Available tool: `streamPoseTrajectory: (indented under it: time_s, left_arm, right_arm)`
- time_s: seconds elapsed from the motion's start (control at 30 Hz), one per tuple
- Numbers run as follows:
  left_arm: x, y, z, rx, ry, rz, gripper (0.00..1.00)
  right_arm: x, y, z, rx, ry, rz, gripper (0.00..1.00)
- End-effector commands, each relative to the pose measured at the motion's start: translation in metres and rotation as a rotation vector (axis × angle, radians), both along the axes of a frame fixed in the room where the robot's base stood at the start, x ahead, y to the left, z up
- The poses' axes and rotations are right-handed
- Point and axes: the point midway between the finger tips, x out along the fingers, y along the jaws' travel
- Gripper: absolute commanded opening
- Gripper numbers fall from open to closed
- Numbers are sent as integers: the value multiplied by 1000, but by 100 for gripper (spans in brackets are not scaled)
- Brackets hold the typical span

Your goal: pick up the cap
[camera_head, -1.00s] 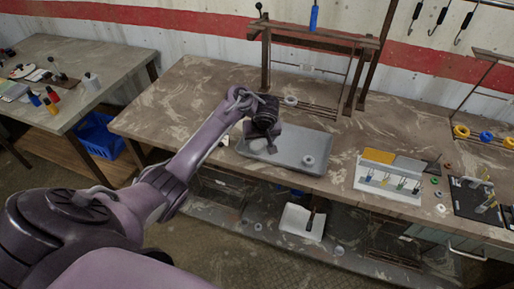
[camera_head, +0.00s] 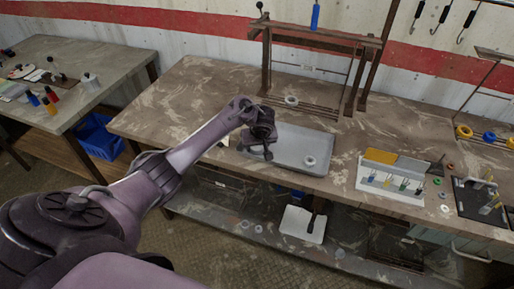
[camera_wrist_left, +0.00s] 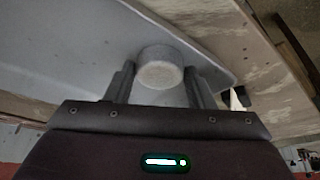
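A pale round cap (camera_wrist_left: 160,68) sits on the grey tray (camera_wrist_left: 85,60) in the left wrist view, near the tray's edge. My left gripper (camera_wrist_left: 160,82) is open, with one finger on each side of the cap and a gap showing on both sides. In the head view my left gripper (camera_head: 256,152) is low over the left end of the tray (camera_head: 290,138), and it hides this cap there. My right gripper is not in view.
A white ring-like piece (camera_head: 309,161) lies at the tray's right side. A brown rack (camera_head: 318,40) stands behind with another ring (camera_head: 291,100) at its foot. A white holder (camera_head: 390,185) stands to the right. The bench's left part is clear.

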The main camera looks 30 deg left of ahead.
Motion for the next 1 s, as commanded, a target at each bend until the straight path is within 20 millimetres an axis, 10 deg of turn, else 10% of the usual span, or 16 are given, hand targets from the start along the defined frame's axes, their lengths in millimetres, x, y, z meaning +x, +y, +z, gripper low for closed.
streamPoseTrajectory:
  time_s: [0.2, 0.67, 1.0]
  left_arm:
    - [0, 0, 0, 0, 0, 0, 22]
    - [1, -1, 19, -2, -2, 0, 22]
    - [1, -3, 125, -9, -6, -1, 22]
  right_arm:
    - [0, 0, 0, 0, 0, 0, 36]
    - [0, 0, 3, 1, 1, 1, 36]
    - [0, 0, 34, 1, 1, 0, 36]
